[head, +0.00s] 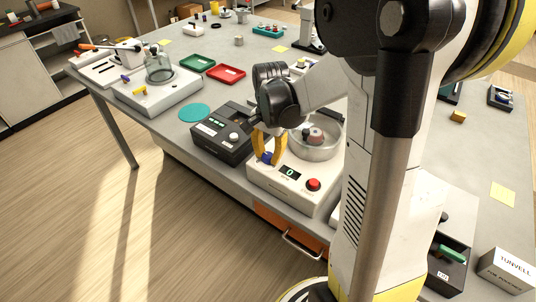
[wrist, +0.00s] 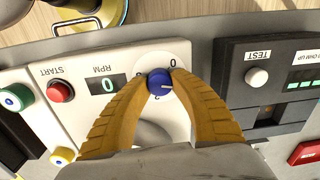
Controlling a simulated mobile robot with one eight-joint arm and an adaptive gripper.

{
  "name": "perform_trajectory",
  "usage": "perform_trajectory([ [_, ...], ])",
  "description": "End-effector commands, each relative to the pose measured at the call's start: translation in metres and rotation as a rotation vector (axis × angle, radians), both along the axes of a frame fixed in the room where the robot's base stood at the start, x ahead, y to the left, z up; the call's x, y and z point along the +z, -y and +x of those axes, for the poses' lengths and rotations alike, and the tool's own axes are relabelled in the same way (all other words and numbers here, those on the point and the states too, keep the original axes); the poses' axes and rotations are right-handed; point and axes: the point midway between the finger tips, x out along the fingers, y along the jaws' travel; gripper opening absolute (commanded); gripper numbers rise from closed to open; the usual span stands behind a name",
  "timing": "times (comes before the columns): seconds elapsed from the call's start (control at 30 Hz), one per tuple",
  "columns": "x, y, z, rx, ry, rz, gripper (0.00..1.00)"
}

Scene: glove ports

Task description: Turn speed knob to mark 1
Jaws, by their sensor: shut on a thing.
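The speed knob (wrist: 160,82) is small, round and blue, with a pale pointer line that points to the right in the wrist view. It sits on the white centrifuge-like machine (head: 260,182), whose RPM display (wrist: 109,85) reads 0. My gripper (wrist: 161,80) is shut on the knob, one yellow finger on each side. In the head view my gripper (head: 267,157) reaches down to the machine's front panel, and the fingers partly cover the knob. A 0 mark shows above the knob in the wrist view; mark 1 is not visible, and the right finger covers part of the dial.
A red START button (wrist: 60,91) is beside the display. A dark device (head: 228,134) with a white knob stands close on the left in the head view. A round metal bowl (head: 318,145) is behind my gripper. Red and green trays (head: 226,75) lie farther back.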

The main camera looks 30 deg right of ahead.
Motion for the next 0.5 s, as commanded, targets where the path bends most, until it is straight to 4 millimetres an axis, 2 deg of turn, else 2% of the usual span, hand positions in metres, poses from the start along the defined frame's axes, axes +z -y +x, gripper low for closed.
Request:
perform_trajectory([
  [0.5,-0.0003,0.0003,-0.0004,-0.029,-0.001,-0.001,0.00],
])
